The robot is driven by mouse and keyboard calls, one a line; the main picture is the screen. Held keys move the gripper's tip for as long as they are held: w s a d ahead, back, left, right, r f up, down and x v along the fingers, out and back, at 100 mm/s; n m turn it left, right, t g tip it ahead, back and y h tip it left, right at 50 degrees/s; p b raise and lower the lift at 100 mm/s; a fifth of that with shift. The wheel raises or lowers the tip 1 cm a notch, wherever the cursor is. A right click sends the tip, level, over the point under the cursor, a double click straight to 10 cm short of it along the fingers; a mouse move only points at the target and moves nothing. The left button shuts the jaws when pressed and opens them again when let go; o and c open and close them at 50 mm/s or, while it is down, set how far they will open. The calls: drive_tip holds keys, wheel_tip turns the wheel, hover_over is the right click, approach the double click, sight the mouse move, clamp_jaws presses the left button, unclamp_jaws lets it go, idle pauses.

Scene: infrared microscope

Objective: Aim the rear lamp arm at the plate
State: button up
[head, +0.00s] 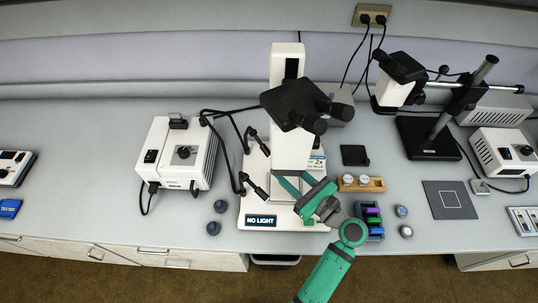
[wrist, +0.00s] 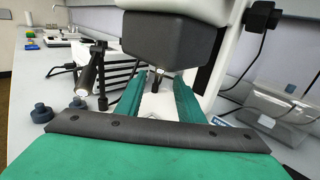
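The microscope (head: 291,140) stands mid-bench on a white base (head: 284,222). Two black lamp arms reach in from its left: the rear lamp arm (head: 256,139) behind and the front lamp arm (head: 256,188) nearer me. My gripper (head: 288,178) is low beside the microscope column, open and apparently empty. In the wrist view my gripper (wrist: 160,82) spreads two teal fingers under the dark microscope head (wrist: 170,45). A small dark tip (wrist: 157,80) shows beyond the gap, possibly the rear lamp. The front lamp (wrist: 90,73) is left of the fingers. The plate is not clearly visible.
A "NO LIGHT" sign (head: 261,221) is on the base's front. The white lamp box (head: 175,155) stands left. Dark knobs (head: 216,217) lie before it.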

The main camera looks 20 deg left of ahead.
sight(263, 146)
drive_tip(key=x, duration=0.7)
drive_tip(key=shift+w+a, duration=0.1)
clamp_jaws()
